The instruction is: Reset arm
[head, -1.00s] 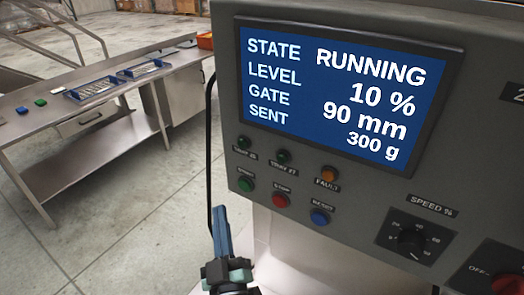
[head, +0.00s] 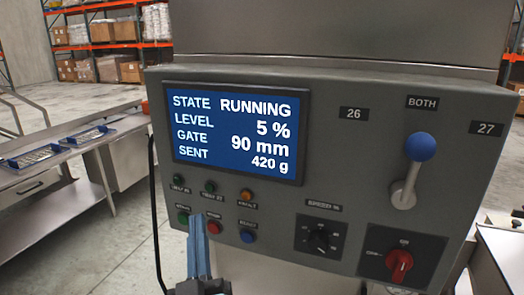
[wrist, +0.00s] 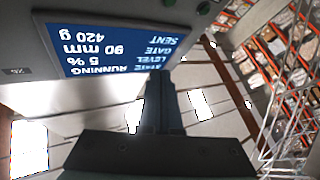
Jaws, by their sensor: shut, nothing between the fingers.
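My gripper (head: 198,222) is shut and empty. It points up in front of the lower left of the grey control panel (head: 330,190), and its tips overlap the space between the green button (head: 183,218) and the red button (head: 213,228). I cannot tell whether it touches the panel. In the wrist view, the closed fingers (wrist: 160,85) are seen against the panel's lower edge and the room. The blue screen (head: 235,135) reads RUNNING, level 5 %, gate 90 mm, sent 420 g; it shows inverted in the wrist view (wrist: 110,50).
The panel also has a blue button (head: 247,236), a speed knob (head: 319,240), a red switch (head: 399,265) and a blue-knobbed lever (head: 420,147) at BOTH. A steel table (head: 90,140) with blue trays (head: 95,132) stands at left. Racks (head: 100,35) stand behind.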

